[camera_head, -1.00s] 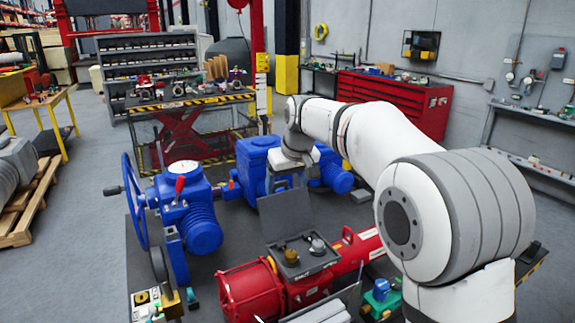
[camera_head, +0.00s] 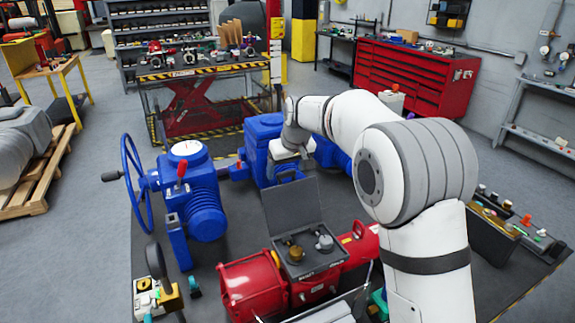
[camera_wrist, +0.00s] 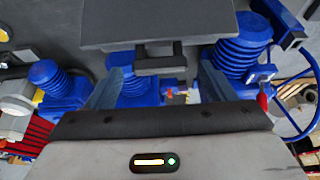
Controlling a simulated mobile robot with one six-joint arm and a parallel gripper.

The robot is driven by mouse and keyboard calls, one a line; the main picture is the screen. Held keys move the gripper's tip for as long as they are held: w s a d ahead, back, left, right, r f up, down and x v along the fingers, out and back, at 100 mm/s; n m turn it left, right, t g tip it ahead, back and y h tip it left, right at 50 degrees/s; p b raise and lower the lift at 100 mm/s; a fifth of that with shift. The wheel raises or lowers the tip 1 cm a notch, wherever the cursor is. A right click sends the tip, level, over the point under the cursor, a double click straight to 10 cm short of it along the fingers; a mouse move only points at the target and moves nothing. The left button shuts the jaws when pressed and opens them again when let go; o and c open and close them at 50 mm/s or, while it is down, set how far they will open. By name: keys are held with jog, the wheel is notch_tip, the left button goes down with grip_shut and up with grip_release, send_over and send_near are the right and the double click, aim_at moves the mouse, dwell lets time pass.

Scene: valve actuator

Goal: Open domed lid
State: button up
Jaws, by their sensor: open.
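A grey box (camera_head: 310,262) on top of the red actuator (camera_head: 255,285) holds a brass-coloured knob and a grey knob. Its flat dark-grey lid (camera_head: 291,208) stands open, raised at the back; I see no clear dome on it. My gripper (camera_head: 290,172) is just behind the lid's upper edge, its fingers partly hidden there. In the wrist view my open gripper (camera_wrist: 160,88) has its fingers spread to either side, with the panel (camera_wrist: 155,22) and its dark handle (camera_wrist: 160,60) at the top centre. Contact with the handle cannot be told.
A blue actuator with a handwheel (camera_head: 200,195) stands left of the box, and another blue unit (camera_head: 262,140) stands behind. A small control box with a lever (camera_head: 150,297) is at the front left. A parts tray (camera_head: 500,225) lies right of my arm.

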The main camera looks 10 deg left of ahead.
jog(key=shift+s+f, duration=0.1)
jog(key=shift+f, duration=0.1)
jog(key=shift+f, duration=0.1)
jog(key=shift+c, duration=0.5)
